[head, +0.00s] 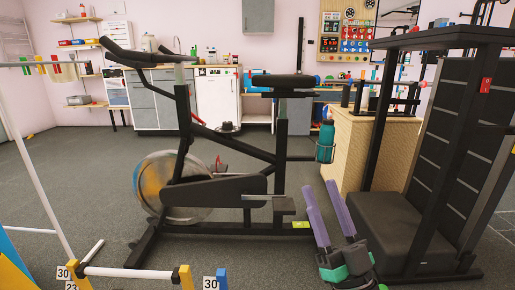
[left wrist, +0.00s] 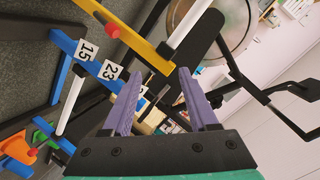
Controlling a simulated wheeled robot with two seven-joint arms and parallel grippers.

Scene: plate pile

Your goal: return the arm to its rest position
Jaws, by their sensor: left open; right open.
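My right gripper (head: 320,186) shows at the lower right of the middle in the head view. Its two purple fingers point up and stand apart, with nothing between them. It is in front of the exercise bike and left of the black bench. My left gripper (left wrist: 161,73) shows in the left wrist view with its two purple fingers spread and nothing held between them. The left gripper does not show in the head view. No plates that I can make out show in either view.
A black exercise bike (head: 230,188) stands mid-floor. A black padded machine (head: 400,225) stands close on the right. A white-and-yellow barred frame with number tags (head: 130,273) is at the lower left; tagged bars (left wrist: 85,50) lie near the left gripper. Grey floor (head: 60,165) is clear behind.

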